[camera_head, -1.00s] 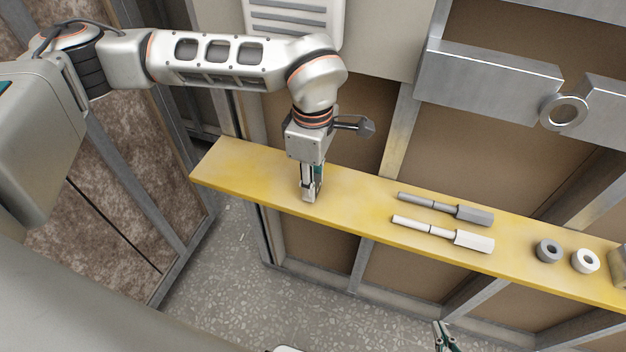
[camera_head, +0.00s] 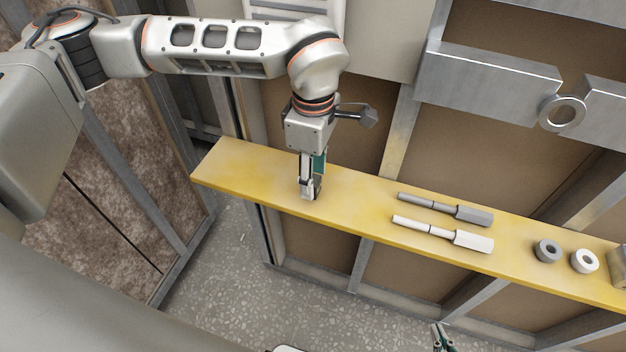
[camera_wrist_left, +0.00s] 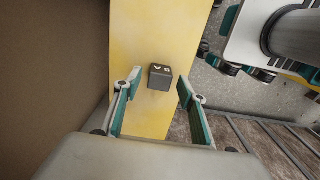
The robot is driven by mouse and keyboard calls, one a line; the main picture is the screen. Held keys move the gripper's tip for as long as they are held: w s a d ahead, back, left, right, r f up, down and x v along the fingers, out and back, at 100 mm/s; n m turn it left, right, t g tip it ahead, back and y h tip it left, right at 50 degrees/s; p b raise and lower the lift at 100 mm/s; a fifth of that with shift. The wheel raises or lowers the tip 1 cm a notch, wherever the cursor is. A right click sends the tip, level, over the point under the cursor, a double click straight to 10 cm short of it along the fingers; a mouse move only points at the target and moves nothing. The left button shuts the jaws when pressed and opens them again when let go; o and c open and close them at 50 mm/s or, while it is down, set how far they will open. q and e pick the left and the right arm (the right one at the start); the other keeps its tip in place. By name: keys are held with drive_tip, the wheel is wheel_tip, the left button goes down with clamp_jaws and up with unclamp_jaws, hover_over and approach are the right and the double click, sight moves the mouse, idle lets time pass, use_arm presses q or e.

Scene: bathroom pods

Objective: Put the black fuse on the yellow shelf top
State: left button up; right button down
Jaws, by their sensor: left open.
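The black fuse (camera_wrist_left: 160,77) is a small dark block with white marks on its top face. In the left wrist view it rests on the yellow shelf top (camera_wrist_left: 148,30). My left gripper (camera_wrist_left: 157,84) is open, with one finger on either side of the fuse and visible gaps between. In the head view the left gripper (camera_head: 311,190) points down at the left part of the yellow shelf (camera_head: 360,208) and mostly hides the fuse. My right gripper (camera_head: 440,338) shows only as tips at the bottom edge, clear of the shelf.
On the shelf's right half lie a grey tool (camera_head: 445,208) and a white tool (camera_head: 443,233). Beyond them are a grey ring (camera_head: 547,251), a white ring (camera_head: 584,261) and a metal part (camera_head: 619,266). Metal brackets (camera_head: 490,85) stand above. The shelf's left end is clear.

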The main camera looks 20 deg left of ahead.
use_arm(q)
wheel_tip(320, 180, up, 10)
drive_tip(key=shift+f+p, duration=0.15)
drive_tip(key=shift+p, duration=0.2)
idle(0.4)
drive_tip(key=shift+s, duration=0.1)
